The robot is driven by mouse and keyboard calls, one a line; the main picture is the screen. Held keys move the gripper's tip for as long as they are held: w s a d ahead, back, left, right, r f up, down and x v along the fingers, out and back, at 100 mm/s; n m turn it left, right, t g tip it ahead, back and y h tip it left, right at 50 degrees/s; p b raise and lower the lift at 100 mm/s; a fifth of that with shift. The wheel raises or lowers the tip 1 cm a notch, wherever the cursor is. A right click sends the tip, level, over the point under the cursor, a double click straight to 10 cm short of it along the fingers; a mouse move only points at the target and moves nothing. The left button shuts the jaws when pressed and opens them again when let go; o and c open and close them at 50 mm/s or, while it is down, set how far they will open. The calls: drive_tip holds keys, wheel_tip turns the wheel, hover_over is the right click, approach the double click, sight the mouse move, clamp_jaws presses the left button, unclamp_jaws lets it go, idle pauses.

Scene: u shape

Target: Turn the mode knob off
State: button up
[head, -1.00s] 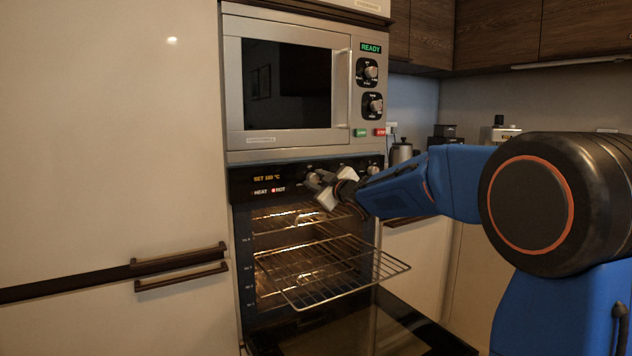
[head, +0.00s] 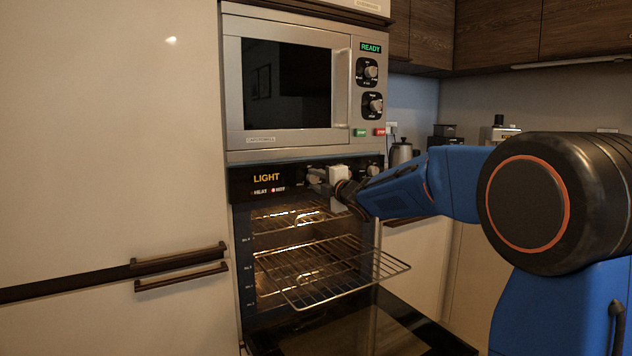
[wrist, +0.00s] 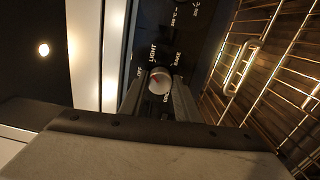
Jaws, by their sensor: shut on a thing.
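The mode knob (wrist: 159,81) is a small round light knob with a red mark, on the oven's black control panel. The labels OFF, LIGHT and BAKE around it are readable in the wrist view. My gripper (wrist: 157,92) is shut on the knob, one finger on each side. In the head view my gripper (head: 318,179) is at the panel and hides most of the knob. The oven display (head: 267,178) reads LIGHT in orange.
The oven door (head: 370,335) is open, folded down below. A wire rack (head: 330,270) sticks out of the lit cavity under my gripper. A microwave (head: 290,90) showing READY sits above. A tall cabinet front (head: 110,130) stands at left.

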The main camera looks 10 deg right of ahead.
drive_tip(key=n, duration=0.4)
drive_tip(key=shift+f+n, duration=0.1)
drive_tip(key=shift+n, duration=2.2)
drive_tip(key=o, duration=1)
drive_tip(key=shift+o, duration=0.2)
drive_tip(key=shift+s+d, duration=0.2)
drive_tip(key=shift+s, duration=0.3)
drive_tip(key=v, duration=1.6)
